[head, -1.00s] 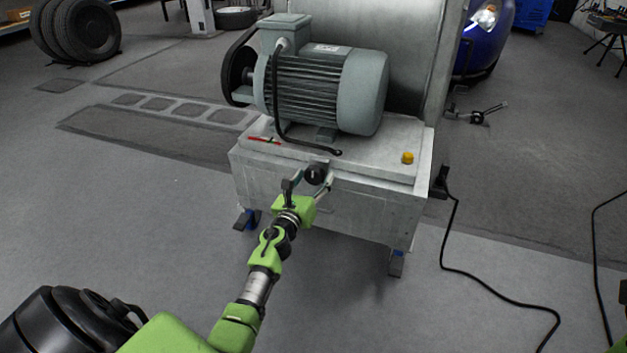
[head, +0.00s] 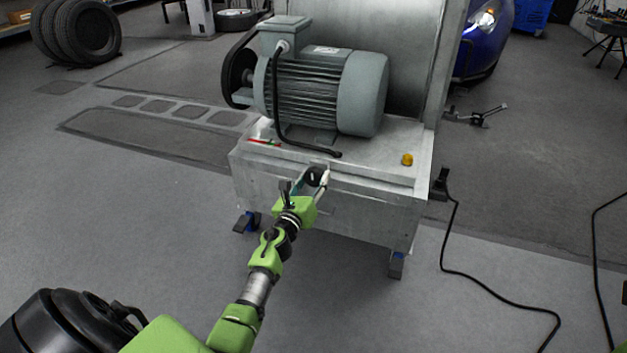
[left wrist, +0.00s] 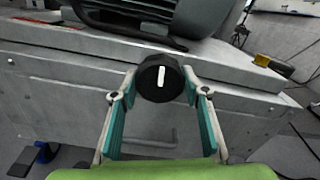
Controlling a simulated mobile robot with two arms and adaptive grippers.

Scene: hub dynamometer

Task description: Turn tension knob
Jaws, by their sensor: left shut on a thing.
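The tension knob (head: 316,176) is black and round, on the front face of the grey dynamometer base (head: 365,210). In the left wrist view the knob (left wrist: 160,78) carries a white pointer mark standing nearly upright. My left gripper (head: 305,183) reaches up to it, with one finger on each side. In the left wrist view my left gripper (left wrist: 158,90) is shut on the knob, its fingertips at the knob's left and right edges. My right gripper is not in view.
A grey-green motor (head: 320,90) with a black cable sits on the base. A yellow button (head: 407,160) is at the top right of the base. A black cable (head: 470,270) lies on the floor at right. The floor in front is clear.

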